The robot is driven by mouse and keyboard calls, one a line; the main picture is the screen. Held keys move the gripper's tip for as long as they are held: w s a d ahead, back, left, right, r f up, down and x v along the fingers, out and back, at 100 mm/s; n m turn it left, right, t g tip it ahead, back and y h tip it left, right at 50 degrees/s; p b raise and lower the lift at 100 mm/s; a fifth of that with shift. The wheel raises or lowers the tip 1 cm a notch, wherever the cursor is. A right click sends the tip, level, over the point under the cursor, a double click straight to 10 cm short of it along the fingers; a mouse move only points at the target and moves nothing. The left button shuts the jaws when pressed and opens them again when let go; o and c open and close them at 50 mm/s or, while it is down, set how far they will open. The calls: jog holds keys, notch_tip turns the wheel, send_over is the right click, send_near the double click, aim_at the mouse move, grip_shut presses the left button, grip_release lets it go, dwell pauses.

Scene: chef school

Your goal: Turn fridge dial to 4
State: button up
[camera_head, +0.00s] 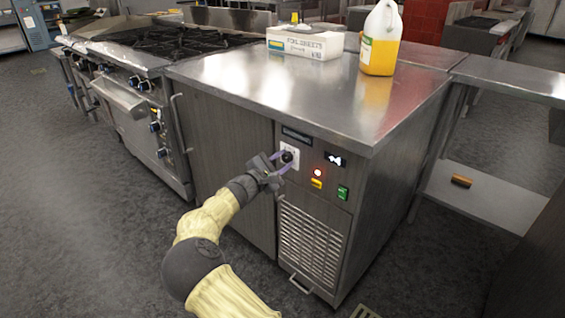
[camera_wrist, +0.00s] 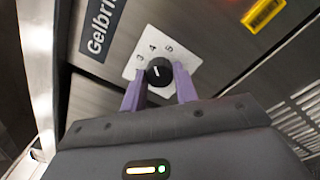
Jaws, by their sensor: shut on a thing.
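The fridge dial is a black round knob (camera_head: 287,157) on a white plate (camera_head: 295,149) on the fridge front, under the counter edge. In the wrist view the knob (camera_wrist: 158,71) sits below the printed numbers 3, 4 and 5 on its plate (camera_wrist: 153,44). In the wrist view the fingertips (camera_wrist: 160,84) flank the knob from below.
A vent grille (camera_head: 310,240) is below. A white box (camera_head: 305,43) and a jug (camera_head: 380,40) stand on the counter (camera_head: 250,75).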

jog(key=shift+a+f, duration=0.1)
jog(key=shift+f, duration=0.1)
jog(key=o, duration=0.9)
jog(key=shift+s, duration=0.1)
jog(key=shift+o, duration=0.3)
jog(key=shift+r, duration=0.15)
jog(key=p+v, duration=0.3)
jog(key=v, duration=1.4)
jog(key=shift+s+p, duration=0.2)
jog(key=shift+p, duration=0.1)
